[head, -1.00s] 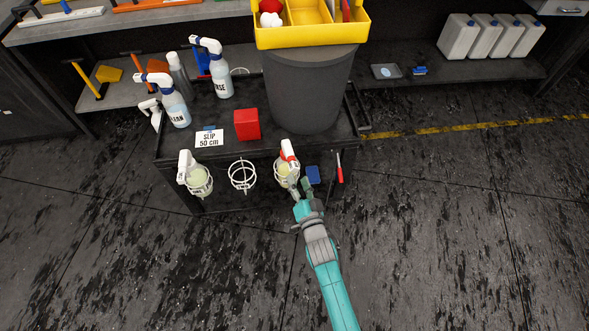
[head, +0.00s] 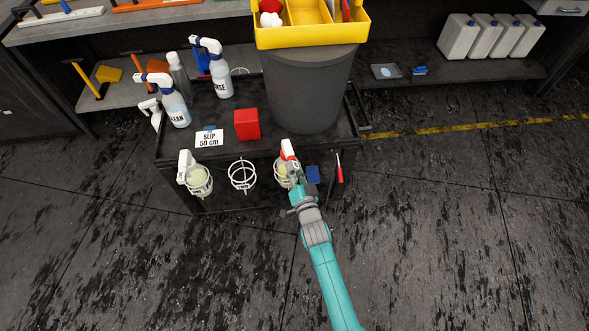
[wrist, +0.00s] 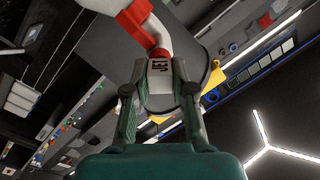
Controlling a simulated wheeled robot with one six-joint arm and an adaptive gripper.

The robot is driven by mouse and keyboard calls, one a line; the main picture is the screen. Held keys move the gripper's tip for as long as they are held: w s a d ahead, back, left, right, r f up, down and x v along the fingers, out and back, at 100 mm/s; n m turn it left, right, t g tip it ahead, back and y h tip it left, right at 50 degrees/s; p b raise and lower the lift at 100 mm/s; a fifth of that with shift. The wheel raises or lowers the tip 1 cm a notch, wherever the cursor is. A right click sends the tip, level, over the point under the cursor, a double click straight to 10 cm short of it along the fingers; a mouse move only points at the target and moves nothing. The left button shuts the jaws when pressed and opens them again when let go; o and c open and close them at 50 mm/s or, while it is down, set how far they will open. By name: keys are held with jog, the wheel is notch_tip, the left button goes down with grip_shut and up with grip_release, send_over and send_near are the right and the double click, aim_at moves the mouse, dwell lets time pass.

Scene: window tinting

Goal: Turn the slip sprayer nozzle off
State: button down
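A spray bottle with a white head and a red part (head: 288,152) stands in the right wire ring of the cart's front edge. In the wrist view its white nozzle end (wrist: 160,72), marked JET, lies between my fingertips, with a red collar (wrist: 135,18) above. My gripper (head: 295,175) is at the head of this bottle, and it shows in the wrist view (wrist: 159,92) with fingers apart on both sides of the nozzle. I cannot make out whether they touch it. A card (head: 209,139) reading SLIP 50 cm lies on the cart.
Another spray bottle (head: 197,176) stands in the left ring; the middle ring (head: 242,176) is empty. A red block (head: 247,125), a dark bin (head: 305,95) and other spray bottles (head: 220,80) stand on the cart. A red-handled tool (head: 340,172) hangs right of my gripper. The floor in front is clear.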

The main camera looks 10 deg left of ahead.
jog(key=shift+n, duration=0.4)
jog(key=n, duration=0.3)
jog(key=shift+n, duration=2.1)
jog(key=c, duration=1)
grip_release()
jog(key=shift+o, duration=0.2)
jog(key=v, duration=1.2)
